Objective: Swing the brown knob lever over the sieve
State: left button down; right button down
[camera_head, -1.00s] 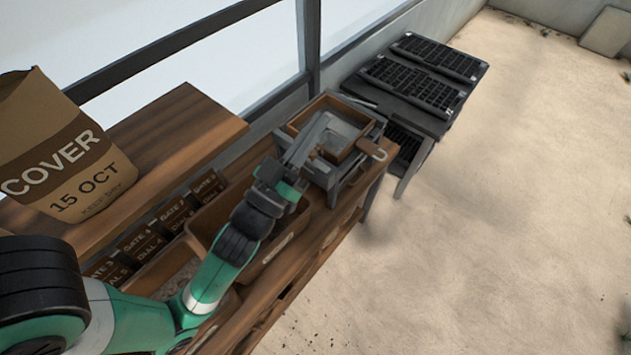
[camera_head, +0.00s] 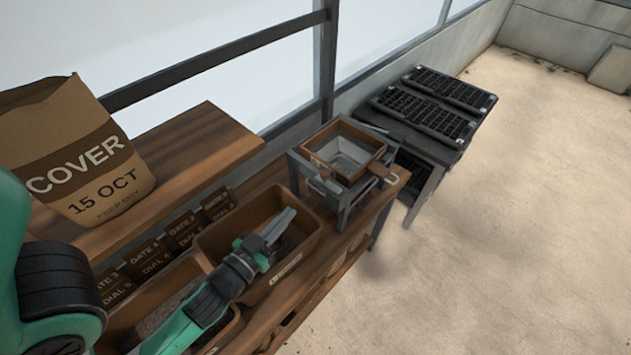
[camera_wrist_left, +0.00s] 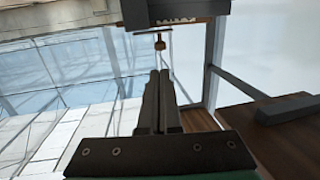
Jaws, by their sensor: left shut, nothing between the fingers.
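The sieve (camera_head: 376,158) is a square wooden frame with a pale inside, sitting on a grey metal stand (camera_head: 343,212). I cannot make out this knob in the head view. My left gripper (camera_head: 289,214) is shut and empty, over a brown bin left of the stand; its fingers also show in the wrist view (camera_wrist_left: 160,75). My right gripper is not in view.
Brown bins (camera_head: 290,262) stand along the wooden bench, with gate and dial labels (camera_head: 180,228) behind. A paper COVER bag (camera_head: 85,160) stands on the upper wooden shelf (camera_head: 190,150). Black seed trays (camera_head: 430,110) lie at the back right. The sandy floor at right is clear.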

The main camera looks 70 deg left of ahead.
aim_at(323, 176)
pick_arm(q)
jog(key=p+x, duration=0.2)
jog(key=x, duration=0.9)
jog(key=shift+w+a+r+p, duration=0.1)
jog(key=shift+w+a+p, duration=0.15)
jog(key=shift+p, duration=0.1)
jog(key=shift+w+a, duration=0.25)
jog(key=shift+w, duration=0.2)
